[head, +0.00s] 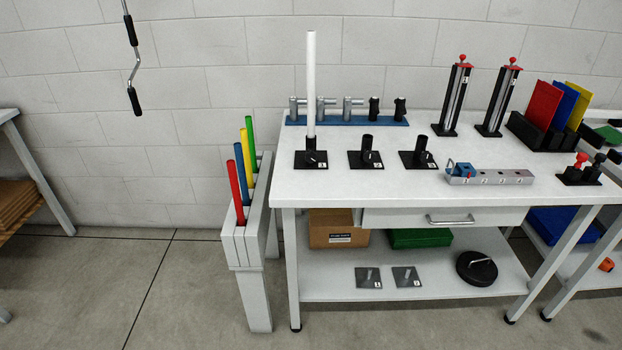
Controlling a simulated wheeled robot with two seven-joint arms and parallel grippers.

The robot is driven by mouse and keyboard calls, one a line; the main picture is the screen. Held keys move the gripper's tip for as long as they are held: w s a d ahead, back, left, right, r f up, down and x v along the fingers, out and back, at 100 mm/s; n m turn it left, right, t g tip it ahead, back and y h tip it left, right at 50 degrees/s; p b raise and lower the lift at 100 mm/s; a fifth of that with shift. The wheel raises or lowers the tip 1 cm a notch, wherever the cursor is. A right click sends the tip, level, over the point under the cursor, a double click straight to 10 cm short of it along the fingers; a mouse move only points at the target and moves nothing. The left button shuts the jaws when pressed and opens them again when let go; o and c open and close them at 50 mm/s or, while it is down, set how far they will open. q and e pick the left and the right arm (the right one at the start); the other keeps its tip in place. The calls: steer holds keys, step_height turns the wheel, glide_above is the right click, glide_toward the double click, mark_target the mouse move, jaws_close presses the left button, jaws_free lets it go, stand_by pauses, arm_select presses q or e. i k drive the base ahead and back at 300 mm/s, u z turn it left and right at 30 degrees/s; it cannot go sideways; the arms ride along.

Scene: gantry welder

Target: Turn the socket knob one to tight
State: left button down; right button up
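On the white workbench (345,183), a black socket (310,144) on a square black plate stands at the left of a row of three. Its small label looks like a 1, but it is tiny. A white rod (311,80) stands upright in it. A small dark knob (312,158) shows low on its front; its exact angle is too small to tell. The second socket (366,144) and third socket (420,147) stand to the right and hold no rod. Neither of my grippers is in view.
Behind the sockets is a blue rack (345,121) with several grey and black fittings. A grey block (490,178) with a blue clamp lies to the right. A white holder (245,250) with coloured rods stands left of the bench. The bench front by the sockets is clear.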

mark_target(310, 157)
steer(key=u, duration=0.15)
steer(key=k, duration=0.55)
steer(key=z, duration=1)
steer(key=i, duration=1.15)
steer(key=u, duration=0.05)
